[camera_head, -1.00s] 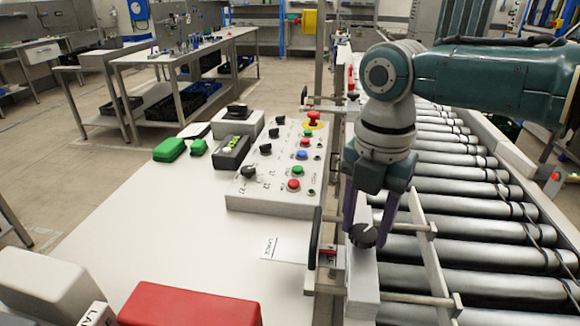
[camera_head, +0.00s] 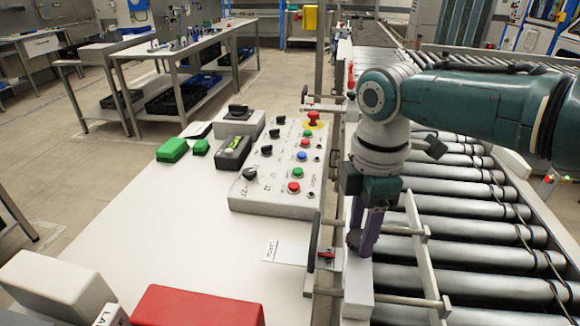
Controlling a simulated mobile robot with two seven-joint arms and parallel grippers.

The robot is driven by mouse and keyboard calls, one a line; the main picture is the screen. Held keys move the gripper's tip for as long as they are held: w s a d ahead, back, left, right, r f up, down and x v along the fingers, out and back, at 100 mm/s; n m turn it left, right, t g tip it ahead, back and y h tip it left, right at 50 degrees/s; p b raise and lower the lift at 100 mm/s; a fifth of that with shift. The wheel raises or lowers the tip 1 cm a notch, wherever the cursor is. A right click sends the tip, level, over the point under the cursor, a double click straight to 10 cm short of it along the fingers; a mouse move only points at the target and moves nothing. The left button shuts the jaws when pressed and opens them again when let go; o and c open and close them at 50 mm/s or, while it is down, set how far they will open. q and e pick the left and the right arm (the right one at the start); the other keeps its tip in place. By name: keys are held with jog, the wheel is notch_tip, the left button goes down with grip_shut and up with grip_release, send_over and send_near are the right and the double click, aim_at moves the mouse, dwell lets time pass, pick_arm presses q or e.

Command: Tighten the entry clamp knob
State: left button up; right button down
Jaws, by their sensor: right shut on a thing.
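The black clamp knob (camera_head: 353,241) sits on top of the white block (camera_head: 358,285) beside the conveyor's near end. It is mostly hidden by my right gripper. My right gripper (camera_head: 362,240) points down with its purple fingers shut on the knob. My right arm reaches in from the right edge, over the rollers. My left gripper is not in view.
The roller conveyor (camera_head: 465,233) with metal guide rails runs along the right. A dark handwheel (camera_head: 315,245) stands just left of the clamp block. A control panel (camera_head: 270,190), a red box (camera_head: 195,307) and a white box (camera_head: 55,285) are on the white table (camera_head: 160,240), whose middle is clear.

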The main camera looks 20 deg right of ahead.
aim_at(360, 237)
jog(key=shift+m, duration=0.5)
jog(key=shift+c, duration=1.5)
grip_release()
notch_tip(360, 237, up, 10)
jog(key=p, duration=0.2)
